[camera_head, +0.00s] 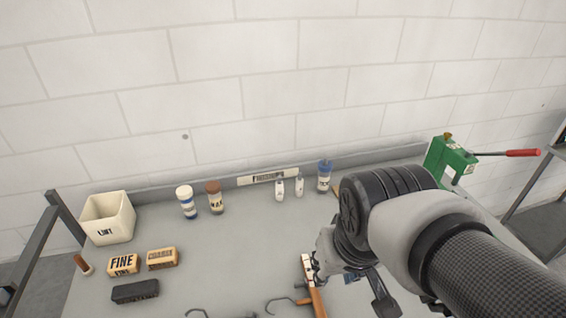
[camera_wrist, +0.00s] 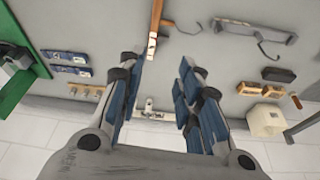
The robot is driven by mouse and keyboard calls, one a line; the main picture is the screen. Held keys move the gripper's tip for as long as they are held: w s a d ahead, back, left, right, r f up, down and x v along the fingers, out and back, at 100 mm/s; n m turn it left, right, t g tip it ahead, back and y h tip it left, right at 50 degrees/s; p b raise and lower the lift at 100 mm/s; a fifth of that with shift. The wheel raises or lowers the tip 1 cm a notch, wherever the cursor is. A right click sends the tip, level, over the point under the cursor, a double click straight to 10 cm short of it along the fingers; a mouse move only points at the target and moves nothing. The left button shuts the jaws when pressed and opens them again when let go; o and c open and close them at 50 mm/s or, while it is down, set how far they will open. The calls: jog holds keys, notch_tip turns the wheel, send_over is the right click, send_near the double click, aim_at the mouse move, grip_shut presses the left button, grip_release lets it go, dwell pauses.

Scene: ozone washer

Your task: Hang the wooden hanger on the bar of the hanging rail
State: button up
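A narrow wooden piece that looks like the wooden hanger (camera_head: 315,298) lies on the grey bench, partly cut off by the bottom edge, with a dark hook beside it on the left. It also shows at the top of the wrist view (camera_wrist: 156,22), with its hook to the right. My gripper (camera_wrist: 158,65) is open and empty, its two blue-padded fingers spread apart, with the wooden piece beyond the fingertips. In the head view my arm hides part of the bench and much of the gripper.
Bottles (camera_head: 215,197) line the back. A green machine (camera_head: 449,160) with a red-handled lever stands at right.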

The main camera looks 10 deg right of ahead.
jog(key=shift+n+t, duration=0.5)
jog(key=shift+n, duration=0.1)
jog(key=s, duration=0.1)
jog(key=s+a+r, duration=0.2)
jog(key=s, duration=0.1)
jog(key=shift+s, duration=0.1)
